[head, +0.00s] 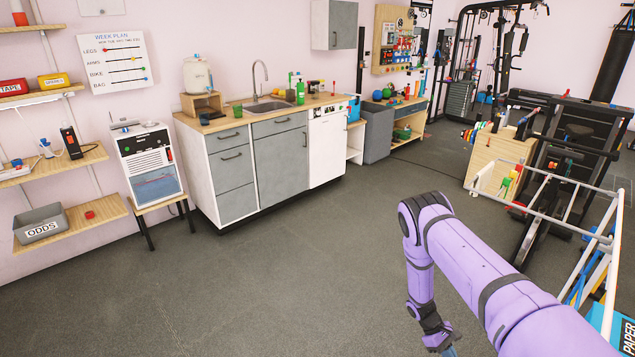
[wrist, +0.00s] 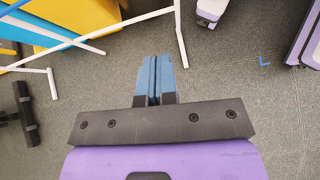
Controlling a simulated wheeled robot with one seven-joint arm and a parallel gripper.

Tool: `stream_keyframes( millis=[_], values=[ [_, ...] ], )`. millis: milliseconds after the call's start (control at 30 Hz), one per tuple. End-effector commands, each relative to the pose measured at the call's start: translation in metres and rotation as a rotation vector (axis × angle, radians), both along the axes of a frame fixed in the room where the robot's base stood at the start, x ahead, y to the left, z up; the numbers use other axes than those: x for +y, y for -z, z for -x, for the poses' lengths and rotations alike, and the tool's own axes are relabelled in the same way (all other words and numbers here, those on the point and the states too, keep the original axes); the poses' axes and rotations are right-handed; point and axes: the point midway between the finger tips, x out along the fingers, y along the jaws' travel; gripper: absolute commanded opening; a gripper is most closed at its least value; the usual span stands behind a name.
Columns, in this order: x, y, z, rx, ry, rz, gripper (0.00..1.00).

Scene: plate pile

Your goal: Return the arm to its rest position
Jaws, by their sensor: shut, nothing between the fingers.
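My purple arm reaches in from the lower right of the head view and bends down at the elbow. My gripper (head: 449,350) is at the bottom edge of that view, pointing down, only partly in the picture. In the wrist view my gripper (wrist: 155,60) shows two blue fingers side by side, closed together. Nothing is between them, and they are over bare grey floor.
A white-framed rack (head: 560,182) stands right of my arm; white bars (wrist: 181,35) also show in the wrist view. A kitchen counter (head: 255,118) lines the back wall. The floor (head: 290,270) left of my arm is clear.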

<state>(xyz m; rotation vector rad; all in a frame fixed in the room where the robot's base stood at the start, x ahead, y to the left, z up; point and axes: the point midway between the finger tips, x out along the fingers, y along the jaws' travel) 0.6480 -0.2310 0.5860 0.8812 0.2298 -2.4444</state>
Motion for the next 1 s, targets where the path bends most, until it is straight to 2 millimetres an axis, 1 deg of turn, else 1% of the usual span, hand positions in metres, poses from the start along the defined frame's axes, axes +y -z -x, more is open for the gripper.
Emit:
stream_keyframes(
  millis=[33,167,200,267,300,367,500,633,733,867,900,967,1000],
  values=[
    [0.004,-0.022,-0.016,-0.033,0.016,-0.003,0.00],
    [0.013,-0.070,-0.046,-0.103,0.053,-0.009,0.00],
    [0.016,-0.086,-0.054,-0.123,0.064,-0.012,0.00],
    [0.020,-0.109,-0.065,-0.153,0.080,-0.016,0.00],
    [0.023,-0.124,-0.072,-0.174,0.091,-0.019,0.00],
    [0.027,-0.147,-0.081,-0.205,0.107,-0.023,0.00],
    [0.037,-0.203,-0.099,-0.276,0.143,-0.037,0.00],
    [0.046,-0.254,-0.110,-0.341,0.175,-0.051,0.00],
    [0.053,-0.293,-0.114,-0.391,0.198,-0.062,0.00],
    [0.061,-0.343,-0.116,-0.454,0.226,-0.081,0.00],
    [0.064,-0.359,-0.116,-0.473,0.234,-0.086,0.00],
    [0.068,-0.381,-0.114,-0.503,0.248,-0.094,0.00],
    [0.071,-0.396,-0.112,-0.522,0.256,-0.099,0.00]
  ],
)
